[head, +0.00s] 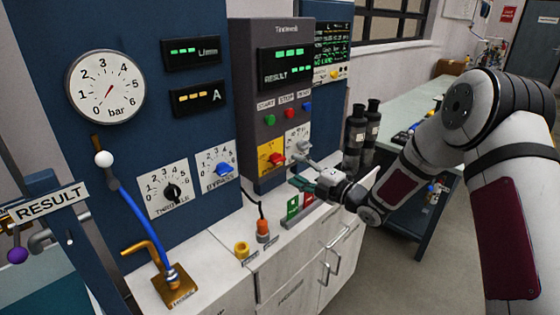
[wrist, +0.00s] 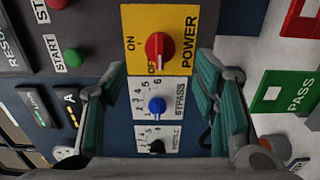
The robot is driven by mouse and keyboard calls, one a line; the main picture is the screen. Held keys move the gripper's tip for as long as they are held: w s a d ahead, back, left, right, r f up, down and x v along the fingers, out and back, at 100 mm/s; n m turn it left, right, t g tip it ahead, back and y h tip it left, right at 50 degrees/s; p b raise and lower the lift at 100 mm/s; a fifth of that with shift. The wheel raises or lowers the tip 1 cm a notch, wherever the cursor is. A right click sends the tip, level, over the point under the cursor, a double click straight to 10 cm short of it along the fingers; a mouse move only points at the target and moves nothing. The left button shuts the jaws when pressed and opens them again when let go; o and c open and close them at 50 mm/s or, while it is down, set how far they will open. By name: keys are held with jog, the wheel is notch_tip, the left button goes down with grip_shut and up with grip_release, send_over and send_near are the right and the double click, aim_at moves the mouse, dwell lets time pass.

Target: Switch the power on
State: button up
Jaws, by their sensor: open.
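The power switch is a red knob (wrist: 159,47) on a yellow plate (wrist: 183,20) marked ON, OFF and POWER. In the wrist view the knob's pointer appears to be at the OFF mark. In the head view the yellow plate (head: 265,158) is low on the grey test panel. My gripper (wrist: 160,78) is open and empty, with its teal fingers spread to either side of the view and the knob lying ahead between their lines. In the head view my gripper (head: 298,170) is just right of the plate, apart from it as far as I can tell.
The blue bypass knob (wrist: 157,106) and the black throttle knob (wrist: 157,146) are near the switch. Green, red and blue buttons (head: 289,113) sit above it. Black cylinders (head: 356,130) stand behind my gripper.

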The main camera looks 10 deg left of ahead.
aim_at(281, 162)
jog(key=x, duration=0.8)
jog(key=shift+w+a, duration=0.1)
jog(key=shift+a, duration=0.05)
jog(key=c, duration=1.2)
